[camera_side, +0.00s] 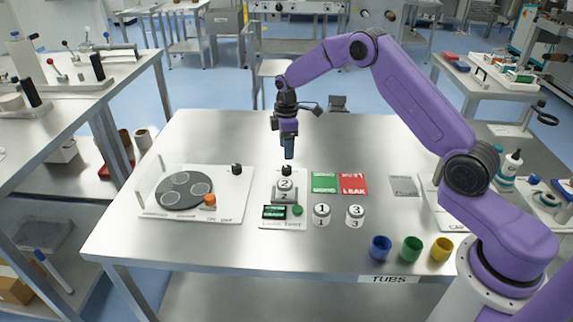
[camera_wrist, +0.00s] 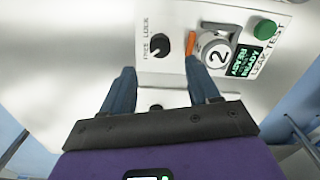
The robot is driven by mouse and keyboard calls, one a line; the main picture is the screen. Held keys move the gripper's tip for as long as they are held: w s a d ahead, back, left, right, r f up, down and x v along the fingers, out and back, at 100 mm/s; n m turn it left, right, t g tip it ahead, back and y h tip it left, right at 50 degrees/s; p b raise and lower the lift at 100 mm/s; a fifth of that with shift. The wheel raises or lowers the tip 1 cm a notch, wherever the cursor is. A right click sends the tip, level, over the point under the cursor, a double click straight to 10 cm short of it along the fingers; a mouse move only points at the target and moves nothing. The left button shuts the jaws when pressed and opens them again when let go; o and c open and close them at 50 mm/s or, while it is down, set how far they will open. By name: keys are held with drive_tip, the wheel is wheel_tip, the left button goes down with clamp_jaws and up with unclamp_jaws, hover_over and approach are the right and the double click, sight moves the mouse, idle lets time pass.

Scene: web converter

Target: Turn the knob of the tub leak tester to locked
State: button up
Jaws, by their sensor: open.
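The leak tester (camera_side: 283,224) is a white panel with a green-lit display that reads READY in the wrist view (camera_wrist: 245,60). Its black knob (camera_side: 286,171) is at the panel's back end, behind a white tub marked 2 (camera_side: 285,185) seated on the tester. In the wrist view the knob (camera_wrist: 160,45) lies beside the words FREE and LOCK; I cannot tell which one it points to. My gripper (camera_side: 289,155) points down just above the knob, fingers apart and empty. In the wrist view the fingertips (camera_wrist: 160,68) are on either side of the knob's line, apart from it.
A green button (camera_side: 297,211) is on the tester. Tubs marked 1 (camera_side: 321,215) and 3 (camera_side: 355,215) stand to the right, before a green mat (camera_side: 324,183) and a red LEAK mat (camera_side: 354,184). A round dark plate (camera_side: 184,191) is left. Coloured cups (camera_side: 411,249) stand front right.

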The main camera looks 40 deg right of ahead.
sight(286, 167)
wheel_tip(286, 167, down, 7)
drive_tip(key=shift+f, duration=0.1)
idle(0.4)
drive_tip(key=c, duration=1)
drive_tip(key=shift+c, duration=0.2)
